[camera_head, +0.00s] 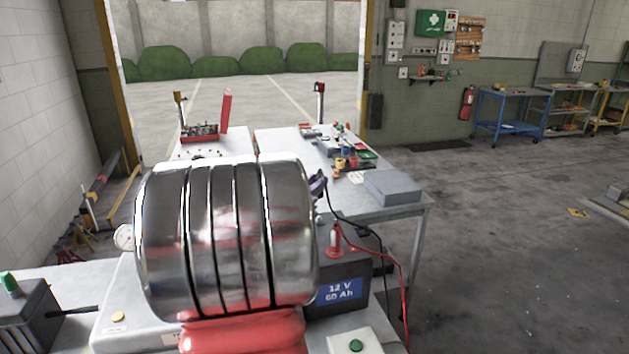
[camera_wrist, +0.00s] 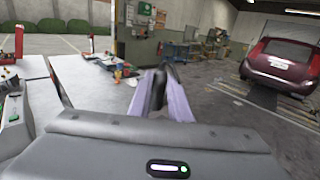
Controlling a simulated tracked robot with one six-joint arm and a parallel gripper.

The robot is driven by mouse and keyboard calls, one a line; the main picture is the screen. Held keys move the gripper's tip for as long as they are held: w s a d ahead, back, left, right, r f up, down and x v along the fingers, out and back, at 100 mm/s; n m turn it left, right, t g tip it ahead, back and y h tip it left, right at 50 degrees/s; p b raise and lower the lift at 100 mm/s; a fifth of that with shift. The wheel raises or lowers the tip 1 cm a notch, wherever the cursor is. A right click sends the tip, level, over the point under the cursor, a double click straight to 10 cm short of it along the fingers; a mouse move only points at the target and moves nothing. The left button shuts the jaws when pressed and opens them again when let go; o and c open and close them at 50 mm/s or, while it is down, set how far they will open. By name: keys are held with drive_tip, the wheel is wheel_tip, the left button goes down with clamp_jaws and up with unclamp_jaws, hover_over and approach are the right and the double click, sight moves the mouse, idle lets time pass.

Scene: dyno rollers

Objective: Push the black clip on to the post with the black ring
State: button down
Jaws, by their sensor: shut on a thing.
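My gripper (camera_head: 316,187) shows as a small purple and dark shape at the right edge of my large metal arm link, above the battery. In the wrist view its purple fingers (camera_wrist: 165,92) are shut on the black clip (camera_wrist: 171,74), a dark piece at their tips. A black cable (camera_head: 350,228) runs down from there. The dark battery (camera_head: 340,292), marked 12 V 60 Ah, stands below with its left part hidden by my arm. A red clip (camera_head: 334,241) with a red cable stands upright on its top. I cannot make out the black-ringed post.
A white bench behind carries a grey box (camera_head: 392,187) and several small coloured parts. A box with a green button (camera_head: 356,345) stands in front of the battery. The red cable (camera_head: 402,290) hangs right of the battery. The floor at right is mostly open.

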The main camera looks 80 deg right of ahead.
drive_tip(key=shift+f, duration=2.75)
drive_tip(key=shift+f, duration=0.85)
idle(1.1)
drive_tip(key=c, duration=1.5)
unclamp_jaws()
drive_tip(key=shift+c, duration=0.2)
drive_tip(key=shift+a, duration=0.15)
drive_tip(key=v, duration=1.3)
drive_tip(key=shift+a, duration=0.3)
drive_tip(key=shift+w, duration=0.15)
